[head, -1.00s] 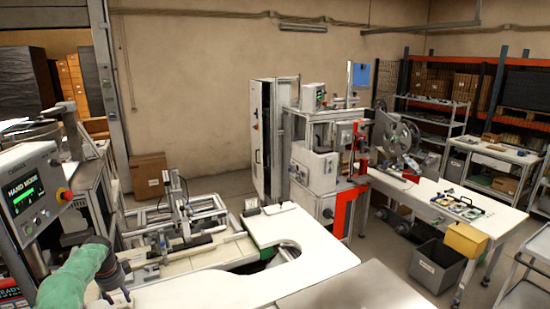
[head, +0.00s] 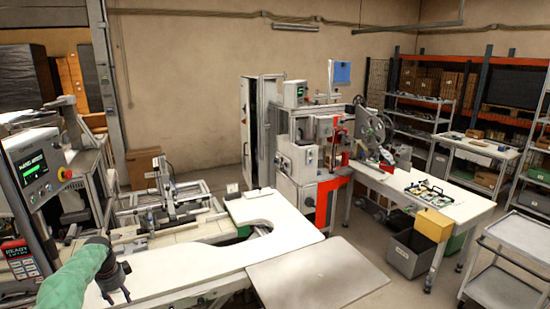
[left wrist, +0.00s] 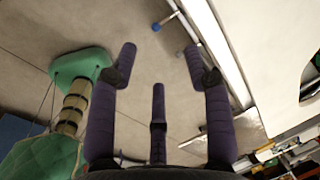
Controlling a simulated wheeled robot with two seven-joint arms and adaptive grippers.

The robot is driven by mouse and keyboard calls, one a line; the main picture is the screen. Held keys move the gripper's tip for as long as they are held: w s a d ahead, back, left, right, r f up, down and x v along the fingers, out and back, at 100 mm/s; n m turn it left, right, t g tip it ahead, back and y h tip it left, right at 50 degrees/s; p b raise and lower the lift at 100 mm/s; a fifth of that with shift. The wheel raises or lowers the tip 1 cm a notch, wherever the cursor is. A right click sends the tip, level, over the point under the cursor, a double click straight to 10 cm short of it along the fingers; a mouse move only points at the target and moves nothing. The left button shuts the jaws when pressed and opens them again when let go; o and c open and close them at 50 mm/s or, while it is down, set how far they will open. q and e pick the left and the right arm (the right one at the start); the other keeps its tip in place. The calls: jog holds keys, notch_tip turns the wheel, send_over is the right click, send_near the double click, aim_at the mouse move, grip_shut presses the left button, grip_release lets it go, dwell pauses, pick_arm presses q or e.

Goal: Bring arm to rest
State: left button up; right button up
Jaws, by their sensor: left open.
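My left arm, in a green sleeve, comes in at the lower left of the head view. My left gripper (head: 118,292) is dark and hangs over the near left edge of the white worktop (head: 180,285). In the left wrist view the left gripper (left wrist: 160,70) has its purple-grey fingers spread, with nothing between them. The floor shows beyond the fingers there. My right gripper is not in view.
A control panel (head: 35,165) stands close at the left. A grey panel (head: 318,275) lies at the front centre. A machine (head: 310,150) with a reel stands behind. A table (head: 450,208) with a yellow bin (head: 433,225) is at the right, and a cart (head: 515,260) stands nearer.

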pick_arm(q)
jog(key=s+d+f+n+h+b, duration=0.2)
jog(key=s+d+f+n+b, duration=0.1)
jog(key=d+f, duration=1)
jog(key=s+d+f+n+h+b, duration=0.1)
jog(key=s+d+f+n+b, duration=0.2)
jog(key=d+f, duration=1.05)
jog(key=s+d+f+n+h+b, duration=0.15)
jog(key=s+d+f+n, duration=0.35)
jog(key=s+d+f, duration=0.5)
jog(key=s+d+n+b, duration=0.2)
jog(key=s+d+n, duration=0.1)
jog(key=s, duration=0.6)
jog(key=s+d+f+n+g+b, duration=0.1)
jog(key=s+d+n, duration=0.1)
jog(key=s+d, duration=0.4)
jog(key=s, duration=0.4)
jog(key=shift+f+n+g+b, duration=0.25)
jog(key=shift+n+g+b, duration=0.05)
jog(key=shift+n+b, duration=0.1)
